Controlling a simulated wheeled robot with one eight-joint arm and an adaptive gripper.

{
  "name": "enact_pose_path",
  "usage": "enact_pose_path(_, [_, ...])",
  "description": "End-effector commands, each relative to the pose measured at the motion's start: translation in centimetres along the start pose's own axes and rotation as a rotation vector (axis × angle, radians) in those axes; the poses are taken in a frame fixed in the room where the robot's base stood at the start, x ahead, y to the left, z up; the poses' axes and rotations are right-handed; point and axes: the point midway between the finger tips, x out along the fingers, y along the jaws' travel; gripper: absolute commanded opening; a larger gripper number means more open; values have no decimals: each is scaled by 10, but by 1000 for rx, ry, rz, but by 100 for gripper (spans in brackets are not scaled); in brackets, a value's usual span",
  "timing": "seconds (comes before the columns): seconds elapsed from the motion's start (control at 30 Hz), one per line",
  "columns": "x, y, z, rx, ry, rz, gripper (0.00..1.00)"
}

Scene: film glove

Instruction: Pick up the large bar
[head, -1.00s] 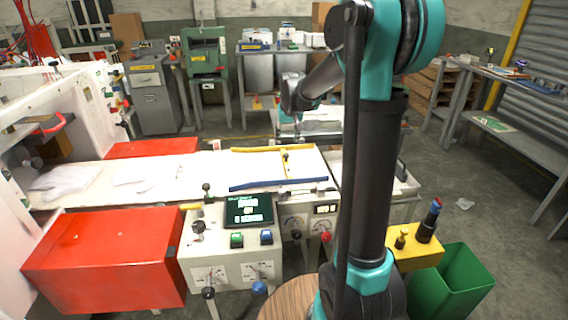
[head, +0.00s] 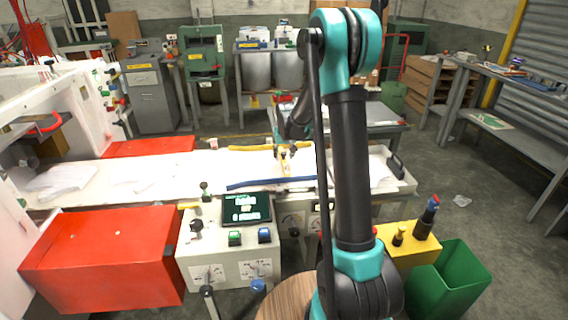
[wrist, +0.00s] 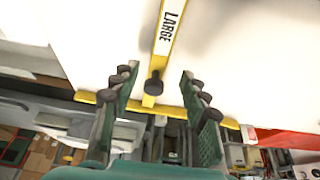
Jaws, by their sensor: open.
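A yellow bar with the word LARGE (wrist: 170,30) runs up the wrist view over the white surface and meets a yellow crosspiece (wrist: 88,97). A dark knob (wrist: 154,86) stands on it near the join. My gripper (wrist: 159,74) is open, one finger on each side of the bar and knob, apparently touching neither. In the head view the yellow bar (head: 250,148) lies along the far side of the white table (head: 180,172). My gripper end is just above it there, partly hidden by my arm.
A blue bar (head: 268,183) lies on the near side of the table. A white tray (head: 403,181) is to the right, with a green bin (head: 450,278) below.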

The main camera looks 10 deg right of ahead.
Motion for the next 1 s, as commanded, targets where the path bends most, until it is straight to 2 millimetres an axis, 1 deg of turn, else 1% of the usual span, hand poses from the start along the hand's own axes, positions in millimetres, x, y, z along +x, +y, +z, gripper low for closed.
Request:
enact_pose_path(0.03, [8, 2, -1, 1, 0, 0, 45])
enact_pose_path(0.1, [18, 4, -2, 1, 0, 0, 45])
enact_pose_path(0.23, [32, 3, -2, 1, 0, 0, 45])
enact_pose_path(0.37, [37, 3, -1, 1, 0, 0, 45])
enact_pose_path(0.57, [38, 3, -1, 0, 0, 0, 45])
enact_pose_path(0.67, [38, 3, -1, 0, 0, 0, 35])
enact_pose_path(0.93, [38, 3, -1, 0, 0, 0, 1])
enact_pose_path(1.0, [38, 3, -1, 0, 0, 0, 0])
